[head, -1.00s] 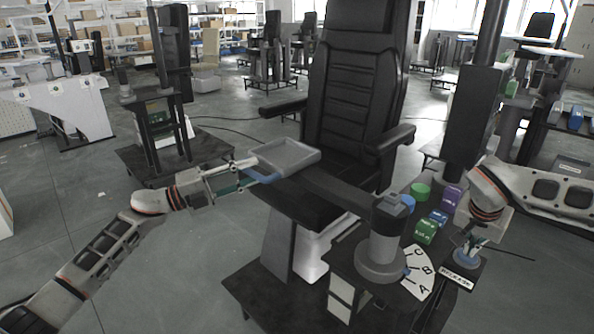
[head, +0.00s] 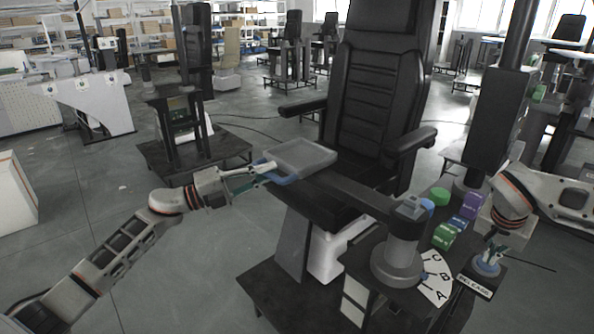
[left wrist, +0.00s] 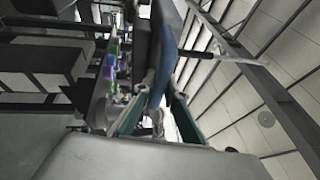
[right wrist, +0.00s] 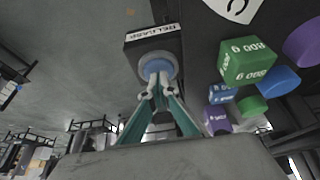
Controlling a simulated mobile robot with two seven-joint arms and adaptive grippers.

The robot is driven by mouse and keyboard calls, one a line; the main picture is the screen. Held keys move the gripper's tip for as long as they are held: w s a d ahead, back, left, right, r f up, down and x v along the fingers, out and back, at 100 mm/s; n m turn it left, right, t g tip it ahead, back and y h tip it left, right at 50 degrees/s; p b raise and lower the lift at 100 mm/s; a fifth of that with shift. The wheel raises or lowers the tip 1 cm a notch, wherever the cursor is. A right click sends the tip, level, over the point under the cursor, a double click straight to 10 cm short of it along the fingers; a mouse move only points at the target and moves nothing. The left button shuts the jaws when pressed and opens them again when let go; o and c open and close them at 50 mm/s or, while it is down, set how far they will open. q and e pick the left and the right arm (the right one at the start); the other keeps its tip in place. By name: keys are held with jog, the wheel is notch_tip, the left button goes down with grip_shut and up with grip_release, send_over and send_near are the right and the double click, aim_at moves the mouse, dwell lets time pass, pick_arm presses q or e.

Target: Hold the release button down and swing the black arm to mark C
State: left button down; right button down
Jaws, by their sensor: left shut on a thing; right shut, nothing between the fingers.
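The black arm (head: 352,195) runs from a grey post (head: 400,255) to a grey tray (head: 300,156) at its far end. My left gripper (head: 262,173) is shut on the blue handle (head: 284,179) at the tray's edge; the handle also shows in the left wrist view (left wrist: 160,60). A white dial (head: 436,282) beside the post carries C, B and A. A small blue pointer at the post's base looks near B. The blue release button (right wrist: 156,67) sits on a dark box labelled RELEASE (head: 474,288). My right gripper (right wrist: 158,93) is shut and empty, its fingertips at the button; how far it is pressed is unclear.
A green block (head: 444,236), a purple block (head: 471,206) and round green and blue pieces stand behind the dial, close to my right arm. A black chair (head: 376,110) stands behind the black arm. Open floor (head: 190,240) lies left of it.

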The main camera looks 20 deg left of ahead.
pick_arm(q)
jog(key=s+d+n+t+y, duration=0.3)
jog(key=s+n+t+y, duration=0.3)
jog(key=s, duration=1.5)
jog(key=shift+f+n+t+y, duration=0.15)
jog(key=shift+n+t+y, duration=0.35)
jog(key=shift+y, duration=1.6)
jog(key=shift+s+d, duration=0.1)
